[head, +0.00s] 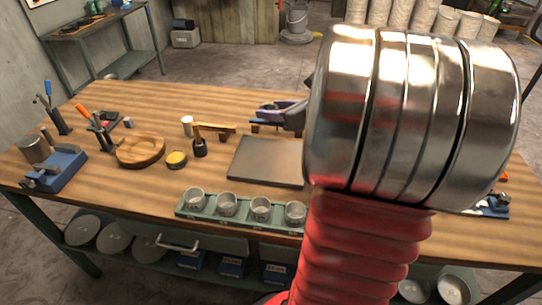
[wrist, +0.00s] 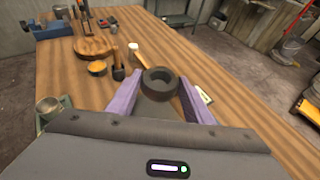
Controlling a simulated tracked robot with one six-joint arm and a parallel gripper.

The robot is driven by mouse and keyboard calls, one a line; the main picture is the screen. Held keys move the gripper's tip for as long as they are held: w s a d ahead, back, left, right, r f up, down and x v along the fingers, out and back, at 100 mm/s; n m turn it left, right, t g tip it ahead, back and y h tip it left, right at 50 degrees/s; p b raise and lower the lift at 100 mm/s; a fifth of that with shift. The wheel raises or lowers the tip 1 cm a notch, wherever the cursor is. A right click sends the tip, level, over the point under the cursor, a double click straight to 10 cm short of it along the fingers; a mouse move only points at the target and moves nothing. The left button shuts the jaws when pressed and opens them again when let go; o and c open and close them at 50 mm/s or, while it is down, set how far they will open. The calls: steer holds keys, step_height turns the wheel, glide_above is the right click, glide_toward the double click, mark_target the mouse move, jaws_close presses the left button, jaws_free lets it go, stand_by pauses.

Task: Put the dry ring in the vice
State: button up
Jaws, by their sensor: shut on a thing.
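My gripper (wrist: 160,92) is shut on a dark grey ring (wrist: 158,76), held between its two purple fingers in the wrist view. In the head view my gripper (head: 284,115) shows only in part above the bench, behind my arm, and the ring cannot be made out. A blue vice (head: 57,170) stands at the bench's left end in the head view. It also shows at the upper left of the wrist view (wrist: 50,29), well apart from the ring. A grey metal cylinder (head: 35,149) is at the vice's back left; whether it touches the vice is unclear.
A wooden dish (head: 141,151), a yellow-topped tin (head: 176,159) and a dark pot with a brush (head: 200,147) stand between vice and gripper. A dark plate (head: 265,163) lies mid-bench. A green rack (head: 243,216) with several metal cups lines the front edge. Upright tools (head: 103,137) stand near the vice.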

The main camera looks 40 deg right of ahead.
glide_above(273, 161)
step_height(273, 161, down, 13)
steer(key=shift+d+r, duration=0.1)
steer(key=shift+d, duration=0.05)
stand_by(0.4)
steer(key=shift+f, duration=2.05)
steer(key=shift+f, duration=0.1)
steer(key=o, duration=1.3)
